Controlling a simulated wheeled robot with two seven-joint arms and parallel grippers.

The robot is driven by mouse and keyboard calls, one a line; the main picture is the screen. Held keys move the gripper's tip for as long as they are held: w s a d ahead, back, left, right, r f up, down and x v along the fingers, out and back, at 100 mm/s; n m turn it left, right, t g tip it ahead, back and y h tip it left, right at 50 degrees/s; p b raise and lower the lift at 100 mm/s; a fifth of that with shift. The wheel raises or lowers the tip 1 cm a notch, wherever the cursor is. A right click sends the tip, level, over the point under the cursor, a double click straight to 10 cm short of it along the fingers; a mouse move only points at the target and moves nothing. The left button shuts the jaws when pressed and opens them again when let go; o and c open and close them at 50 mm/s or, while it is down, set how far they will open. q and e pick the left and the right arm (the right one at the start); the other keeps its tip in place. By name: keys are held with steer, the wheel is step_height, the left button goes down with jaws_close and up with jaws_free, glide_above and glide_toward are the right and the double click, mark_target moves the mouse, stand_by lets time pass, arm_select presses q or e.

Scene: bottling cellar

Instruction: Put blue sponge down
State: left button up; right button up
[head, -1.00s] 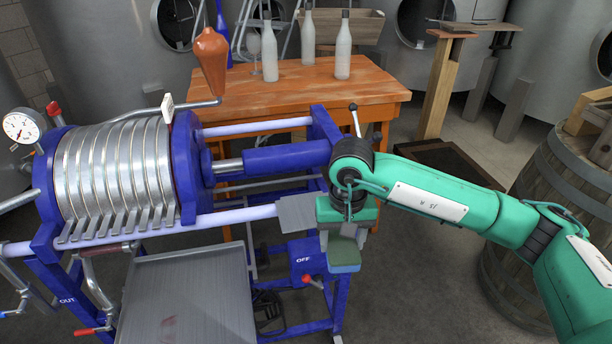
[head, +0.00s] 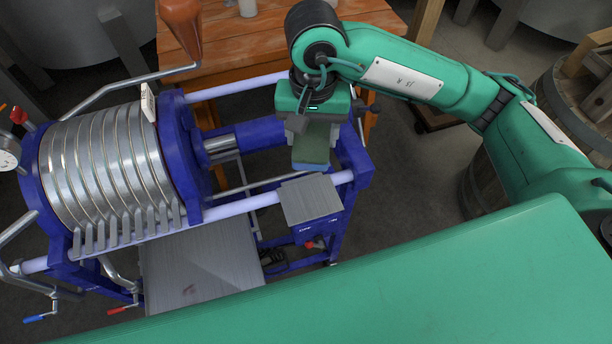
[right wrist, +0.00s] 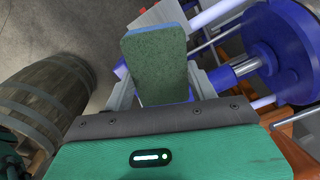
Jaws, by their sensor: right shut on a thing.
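My right gripper (head: 313,130) is shut on the blue sponge (head: 312,150), a thick rounded block that looks dull blue-green. It holds the sponge over the right part of the blue filter press (head: 185,160), behind the small grey plate (head: 311,200) as seen in the head view. In the right wrist view the sponge (right wrist: 155,65) sticks out between the two grey fingers, and a grey plate shows partly behind it. Whether the sponge touches anything below is hard to tell, but it looks clear of the plate. My left gripper is not in view.
A wooden table (head: 245,50) stands behind the press. A large grey tray (head: 200,265) lies low at the front. Press rails (head: 240,205) run beside the small plate. A barrel (right wrist: 45,95) stands in the right wrist view.

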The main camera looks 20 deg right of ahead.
step_height(320, 180, down, 16)
steer(key=p, duration=0.5)
steer(key=shift+s+r, duration=0.1)
steer(key=shift+r, duration=0.05)
step_height(320, 180, down, 4)
steer(key=shift+r+p, duration=0.2)
steer(key=shift+p, duration=0.6)
steer(key=shift+f, duration=0.2)
steer(key=shift+f+b, duration=0.25)
steer(key=shift+b, duration=0.15)
steer(key=o, duration=0.9)
steer(key=shift+r, duration=0.1)
